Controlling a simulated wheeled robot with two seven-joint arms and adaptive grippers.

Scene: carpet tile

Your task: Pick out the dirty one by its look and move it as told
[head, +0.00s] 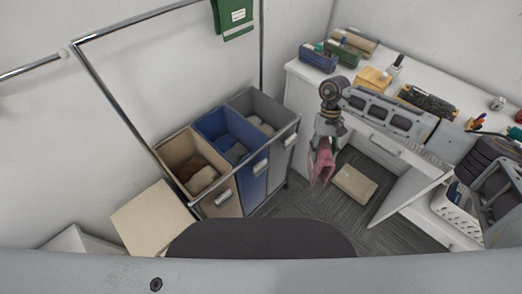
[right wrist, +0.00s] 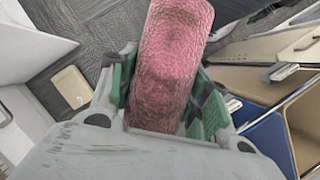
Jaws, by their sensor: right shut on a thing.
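A pink textured cloth (head: 322,164) hangs from my right gripper (head: 327,138) in the head view, in the air in front of the white counter. In the right wrist view the pink cloth (right wrist: 172,65) looks rolled, with darker reddish mottling, and sits between the green-padded fingers. My right gripper is shut on it. Three sorting bins stand left of it: a beige bin (head: 216,203) with brown and beige cloths, a blue bin (head: 252,184) with bluish cloths, and a grey bin (head: 283,150) with pale cloths. My left gripper is not in view.
The white counter (head: 300,80) carries a blue case (head: 318,58), a yellow item (head: 373,79) and other small things. A white basket (head: 457,212) is at the right. A beige flat box (head: 354,183) lies on the carpet below the cloth. A cream board (head: 150,217) is left of the bins.

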